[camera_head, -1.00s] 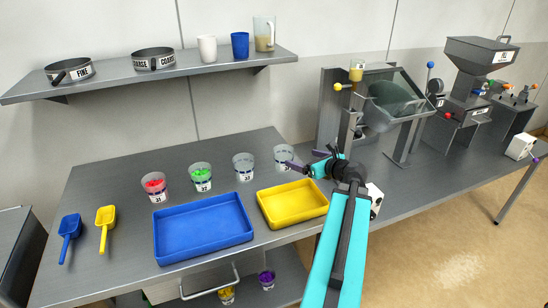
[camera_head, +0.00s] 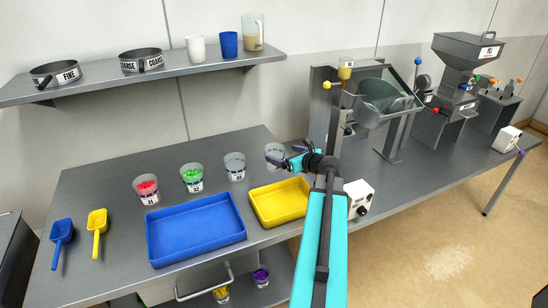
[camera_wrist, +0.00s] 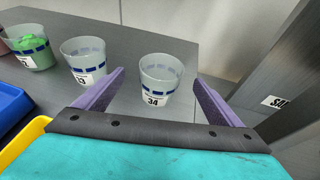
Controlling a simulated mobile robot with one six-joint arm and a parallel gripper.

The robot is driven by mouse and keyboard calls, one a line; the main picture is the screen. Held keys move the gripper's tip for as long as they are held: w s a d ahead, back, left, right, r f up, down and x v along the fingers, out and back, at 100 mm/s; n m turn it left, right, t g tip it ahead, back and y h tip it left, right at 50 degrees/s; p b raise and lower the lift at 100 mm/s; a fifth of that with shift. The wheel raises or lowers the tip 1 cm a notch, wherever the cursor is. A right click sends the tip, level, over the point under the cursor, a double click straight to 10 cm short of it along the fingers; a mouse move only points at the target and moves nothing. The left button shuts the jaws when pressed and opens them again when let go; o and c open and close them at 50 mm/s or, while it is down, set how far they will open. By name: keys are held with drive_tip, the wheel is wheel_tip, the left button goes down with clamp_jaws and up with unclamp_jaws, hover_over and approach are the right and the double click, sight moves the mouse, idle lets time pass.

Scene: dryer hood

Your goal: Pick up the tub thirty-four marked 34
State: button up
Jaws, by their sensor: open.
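The tub marked 34 (camera_wrist: 158,82) is a clear cup with a blue band and a white label, and it looks empty. It stands upright on the bench in the wrist view, ahead of and between the two purple fingers of my gripper (camera_wrist: 160,95). In the head view the tub (camera_head: 274,152) is the rightmost of the row, partly hidden by my gripper (camera_head: 284,162). My gripper is open with nothing held. Whether a finger touches the tub I cannot tell.
Tub 33 (camera_wrist: 84,60) stands just left. A tub with green contents (camera_head: 192,176) and one with red (camera_head: 147,188) are farther left. A yellow tray (camera_head: 255,208) and blue tray (camera_head: 160,255) lie in front. The hood (camera_head: 385,100) stands close on the right.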

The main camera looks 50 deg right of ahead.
sight(275, 151)
drive_tip(key=shift+x, duration=1.25)
drive_tip(key=shift+w+d, duration=0.1)
drive_tip(key=shift+p+x, duration=1.1)
drive_tip(key=shift+x, duration=1.45)
drive_tip(key=shift+d, duration=0.1)
drive_tip(key=shift+c, duration=0.3)
drive_tip(key=c, duration=1.1)
